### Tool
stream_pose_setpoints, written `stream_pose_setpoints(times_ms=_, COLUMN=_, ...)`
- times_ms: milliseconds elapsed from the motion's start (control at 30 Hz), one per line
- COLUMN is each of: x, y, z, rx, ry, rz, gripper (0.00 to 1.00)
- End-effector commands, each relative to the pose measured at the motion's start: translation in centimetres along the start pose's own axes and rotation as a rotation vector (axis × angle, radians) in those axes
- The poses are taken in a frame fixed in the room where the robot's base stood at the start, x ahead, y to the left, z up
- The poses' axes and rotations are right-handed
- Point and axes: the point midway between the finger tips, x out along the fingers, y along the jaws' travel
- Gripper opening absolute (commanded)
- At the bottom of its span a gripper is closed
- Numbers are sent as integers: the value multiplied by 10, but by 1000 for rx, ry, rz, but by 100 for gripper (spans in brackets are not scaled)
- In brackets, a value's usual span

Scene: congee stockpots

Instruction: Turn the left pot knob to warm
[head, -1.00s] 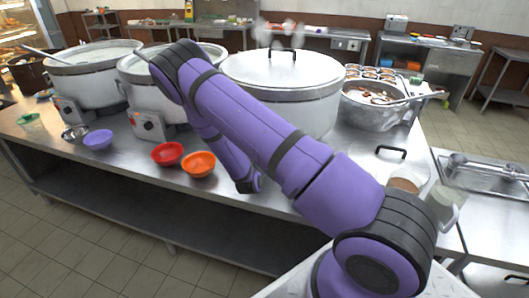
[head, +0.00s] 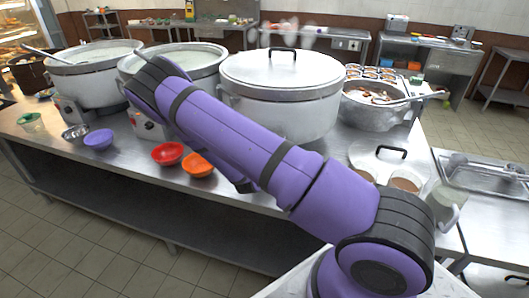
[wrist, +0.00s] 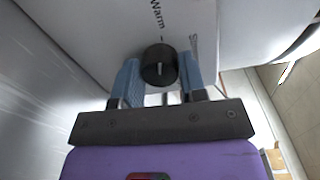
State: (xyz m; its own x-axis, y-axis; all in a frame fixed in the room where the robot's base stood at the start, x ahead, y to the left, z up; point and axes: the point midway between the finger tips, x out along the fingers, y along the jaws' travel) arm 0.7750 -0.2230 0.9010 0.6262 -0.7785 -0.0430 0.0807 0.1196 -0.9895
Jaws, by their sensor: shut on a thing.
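In the wrist view, my gripper (wrist: 160,88) has its two blue fingers shut on a black round knob (wrist: 159,64) on a pale panel (wrist: 100,25). The word "Warm" stands above the knob, and a second label, partly hidden, is to its right. A short pale mark shows on the knob. In the head view, the left pot (head: 92,92) is an open white stockpot with a control box (head: 69,109) at its front. My arm hides the gripper there, so I cannot tell from that view which pot's knob it holds.
A second open pot (head: 205,62) and a large lidded pot (head: 290,112) stand to the right on the steel counter. Purple (head: 98,139), red (head: 167,153) and orange (head: 199,165) bowls lie along its front edge. My arm crosses above the counter.

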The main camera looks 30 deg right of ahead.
Motion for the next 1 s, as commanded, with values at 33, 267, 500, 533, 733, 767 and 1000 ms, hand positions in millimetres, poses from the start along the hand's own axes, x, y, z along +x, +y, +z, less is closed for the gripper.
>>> stream_pose_setpoints(times_ms=33, x=-1, y=1, z=0, rx=-2, ry=-1, rz=3, gripper=15)
stream_pose_setpoints(times_ms=267, x=-1, y=1, z=0, rx=-1, ry=-1, rz=3, gripper=43)
stream_pose_setpoints(times_ms=500, x=0, y=1, z=0, rx=0, ry=-1, rz=2, gripper=64)
stream_pose_setpoints(times_ms=533, x=0, y=1, z=0, rx=0, ry=0, rz=2, gripper=64)
stream_pose_setpoints(times_ms=733, x=-6, y=1, z=0, rx=0, ry=-1, rz=3, gripper=64)
stream_pose_setpoints(times_ms=767, x=-9, y=1, z=0, rx=-1, ry=-1, rz=3, gripper=64)
stream_pose_setpoints(times_ms=1000, x=-50, y=1, z=1, rx=0, ry=-4, rz=3, gripper=64)
